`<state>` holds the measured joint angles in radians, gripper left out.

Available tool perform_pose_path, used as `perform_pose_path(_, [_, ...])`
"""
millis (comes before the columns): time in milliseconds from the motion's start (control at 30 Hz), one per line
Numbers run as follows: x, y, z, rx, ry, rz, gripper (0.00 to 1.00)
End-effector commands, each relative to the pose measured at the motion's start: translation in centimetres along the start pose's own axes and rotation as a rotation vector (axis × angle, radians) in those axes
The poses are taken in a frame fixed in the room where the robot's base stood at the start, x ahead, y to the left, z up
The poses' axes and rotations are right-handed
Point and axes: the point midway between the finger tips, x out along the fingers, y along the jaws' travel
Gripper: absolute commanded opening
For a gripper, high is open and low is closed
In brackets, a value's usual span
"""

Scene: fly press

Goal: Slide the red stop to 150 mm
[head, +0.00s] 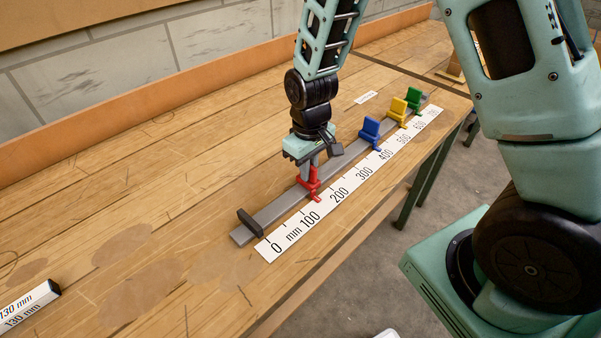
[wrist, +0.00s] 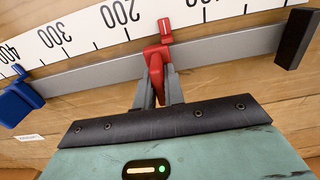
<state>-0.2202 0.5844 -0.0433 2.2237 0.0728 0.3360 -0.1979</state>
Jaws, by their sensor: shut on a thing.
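The red stop (head: 311,184) sits on the grey rail, and my gripper (head: 309,166) is shut on its upright part from above. In the wrist view the two fingers (wrist: 158,92) close on the red stop (wrist: 157,60). Its pointer lies between the 100 and 200 marks of the white scale (head: 352,184), roughly midway; I cannot read the exact millimetre. The scale also shows in the wrist view (wrist: 88,30), with its numbers upside down. The grey rail (head: 272,213) runs along the scale.
A black end block (head: 250,222) stands near the zero end. Blue (head: 370,131), yellow (head: 398,108) and green (head: 414,97) stops sit farther up the rail. A white block marked 130 mm (head: 30,304) lies at the lower left. The bench left of the rail is mostly clear.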

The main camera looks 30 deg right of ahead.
Motion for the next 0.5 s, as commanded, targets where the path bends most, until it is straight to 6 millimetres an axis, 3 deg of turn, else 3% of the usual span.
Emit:
perform_pose_path(233, [-0.05,-0.02,-0.12,-0.002,0.004,0.001,0.00])
perform_pose_path(267, [-0.05,-0.02,-0.11,-0.002,0.004,0.001,0.19])
perform_pose_path(300, [-0.05,-0.03,-0.11,-0.002,0.003,0.001,0.30])
perform_pose_path(500, [-0.03,-0.04,-0.07,-0.001,0.002,0.000,0.33])
